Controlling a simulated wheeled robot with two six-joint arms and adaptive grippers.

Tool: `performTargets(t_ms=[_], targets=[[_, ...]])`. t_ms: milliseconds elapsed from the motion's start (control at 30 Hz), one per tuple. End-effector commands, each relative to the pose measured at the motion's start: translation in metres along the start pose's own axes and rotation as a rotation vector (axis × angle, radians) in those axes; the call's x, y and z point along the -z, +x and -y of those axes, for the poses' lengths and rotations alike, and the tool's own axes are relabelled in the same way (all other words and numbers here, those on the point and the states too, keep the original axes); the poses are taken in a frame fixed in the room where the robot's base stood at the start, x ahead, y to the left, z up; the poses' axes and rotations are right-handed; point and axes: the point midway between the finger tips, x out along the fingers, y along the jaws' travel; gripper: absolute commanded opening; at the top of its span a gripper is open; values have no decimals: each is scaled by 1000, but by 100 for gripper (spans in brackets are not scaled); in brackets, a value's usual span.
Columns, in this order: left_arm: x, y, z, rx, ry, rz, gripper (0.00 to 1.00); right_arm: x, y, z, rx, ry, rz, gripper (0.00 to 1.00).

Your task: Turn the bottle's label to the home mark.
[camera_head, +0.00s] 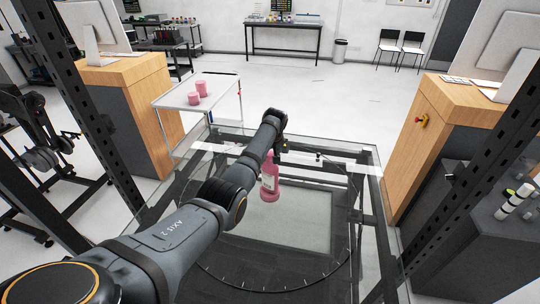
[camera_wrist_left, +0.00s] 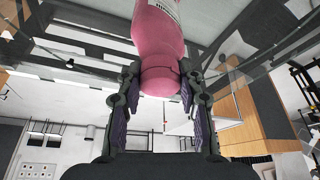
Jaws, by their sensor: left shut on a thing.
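The turntable's rim carries tick marks; I cannot make out which is the home mark. My right gripper is out of view.
A glass-topped frame (camera_head: 372,163) surrounds the turntable. A white cart (camera_head: 215,93) with pink containers (camera_head: 194,98) stands behind it at the left. Wooden-sided desks stand left (camera_head: 150,85) and right (camera_head: 440,135). The near part of the turntable is clear.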

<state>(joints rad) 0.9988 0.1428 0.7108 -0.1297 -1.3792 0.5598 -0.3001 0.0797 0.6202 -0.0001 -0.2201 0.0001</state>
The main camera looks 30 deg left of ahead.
Motion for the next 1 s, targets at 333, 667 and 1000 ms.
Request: performTargets(t_ms=[333, 667, 1000], targets=[[0, 0, 0, 0, 0, -1, 63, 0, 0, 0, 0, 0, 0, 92], [1, -14, 0, -2, 0, -3, 63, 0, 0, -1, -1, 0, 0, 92], [0, -93, -1, -3, 0, -3, 63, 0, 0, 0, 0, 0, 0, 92]])
